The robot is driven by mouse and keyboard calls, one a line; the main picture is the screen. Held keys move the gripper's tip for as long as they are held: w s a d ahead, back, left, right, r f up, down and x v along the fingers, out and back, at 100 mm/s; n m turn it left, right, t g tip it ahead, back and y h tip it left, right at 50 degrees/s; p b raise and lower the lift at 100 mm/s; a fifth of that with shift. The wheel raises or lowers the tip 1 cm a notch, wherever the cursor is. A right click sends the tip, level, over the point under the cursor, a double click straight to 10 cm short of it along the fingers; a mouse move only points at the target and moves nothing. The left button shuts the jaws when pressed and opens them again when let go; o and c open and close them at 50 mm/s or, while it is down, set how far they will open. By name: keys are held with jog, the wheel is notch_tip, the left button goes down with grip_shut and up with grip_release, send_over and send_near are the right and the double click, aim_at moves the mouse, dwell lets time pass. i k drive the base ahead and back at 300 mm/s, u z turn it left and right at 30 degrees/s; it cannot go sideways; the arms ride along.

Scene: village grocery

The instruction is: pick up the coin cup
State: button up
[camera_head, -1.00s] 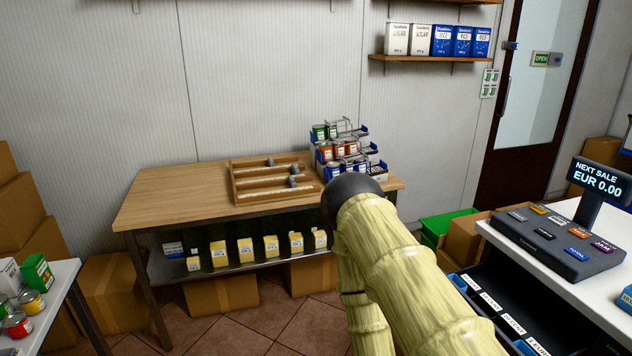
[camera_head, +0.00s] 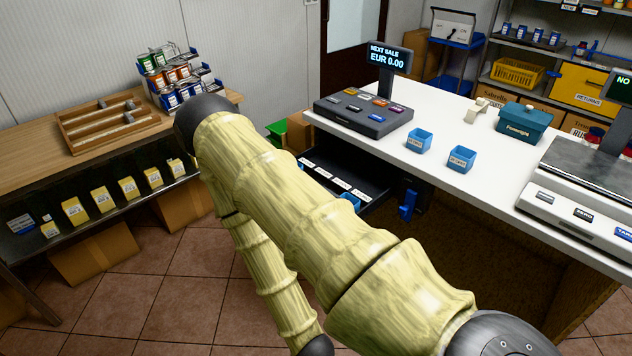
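Two small open blue cups with white labels stand upright on the white counter, the left cup (camera_head: 419,142) nearer the register and the right cup (camera_head: 461,159) a little nearer me. I cannot read their labels well enough to tell which is the coin cup. A small blue thing (camera_head: 350,201), perhaps another cup, shows at the near end of the open cash drawer (camera_head: 322,174). My gripper is not in view; only my pale yellow-green arm links cross the middle of the picture, left of the cups.
The white counter (camera_head: 445,110) carries a register keypad (camera_head: 363,115), a price display (camera_head: 390,56), a teal box (camera_head: 523,122) and a scale (camera_head: 585,195). A wooden table (camera_head: 40,142) with a slotted tray stands left. Tiled floor is open at lower left.

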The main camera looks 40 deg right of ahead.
aim_at(420, 140)
jog(key=i, duration=0.45)
jog(key=z, duration=2.25)
